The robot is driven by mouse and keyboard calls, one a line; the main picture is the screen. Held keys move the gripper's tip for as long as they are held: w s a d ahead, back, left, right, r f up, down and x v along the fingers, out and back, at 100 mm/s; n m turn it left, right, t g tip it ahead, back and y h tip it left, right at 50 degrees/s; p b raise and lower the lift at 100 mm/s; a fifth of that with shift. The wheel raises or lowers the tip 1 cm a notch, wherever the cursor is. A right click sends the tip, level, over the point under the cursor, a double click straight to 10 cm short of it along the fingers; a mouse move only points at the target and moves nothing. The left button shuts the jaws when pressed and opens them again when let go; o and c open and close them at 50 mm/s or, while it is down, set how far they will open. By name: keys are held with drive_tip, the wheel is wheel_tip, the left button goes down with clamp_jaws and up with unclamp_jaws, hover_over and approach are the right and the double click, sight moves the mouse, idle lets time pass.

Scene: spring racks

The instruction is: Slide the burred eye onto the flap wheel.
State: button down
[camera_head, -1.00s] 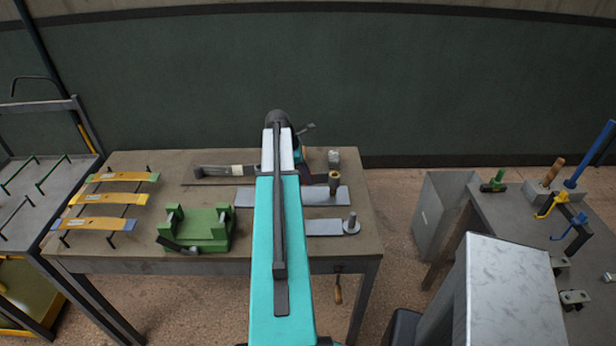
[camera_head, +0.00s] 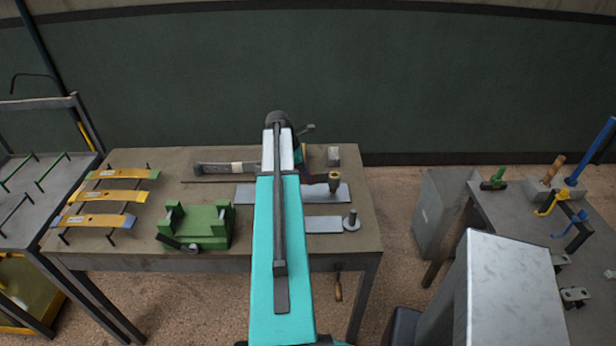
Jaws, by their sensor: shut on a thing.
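A dark grey leaf spring (camera_head: 213,168) with a pale band lies along the back of the bench, and its middle runs behind my arm. A short dark reddish piece (camera_head: 317,178) shows right of my arm; I cannot tell for sure whether it is the spring's eye end. It reaches close to an upright post with a tan top (camera_head: 334,181), which looks like the flap wheel, on a pale plate (camera_head: 246,195). Whether the eye is around the post or beside it is too small to tell. My gripper is hidden behind my teal arm.
A green fixture (camera_head: 208,225) with a dark lever stands front left of my arm. Several yellow springs (camera_head: 113,196) lie at the bench's left. A second pale plate (camera_head: 322,224) holds a grey post (camera_head: 351,220). A small grey block (camera_head: 334,154) stands behind the tan-topped post.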

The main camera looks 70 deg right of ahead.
drive_tip(key=shift+f+b, duration=0.6)
drive_tip(key=shift+f, duration=1.05)
idle(0.9)
drive_tip(key=c, duration=1.9)
unclamp_jaws()
drive_tip(key=shift+o, duration=0.2)
drive_tip(key=shift+f, duration=0.1)
drive_tip(key=b+v, duration=0.4)
drive_tip(key=v, duration=0.9)
drive_tip(key=shift+r, duration=0.25)
drive_tip(key=shift+w+r, duration=0.1)
drive_tip(key=shift+r, duration=0.1)
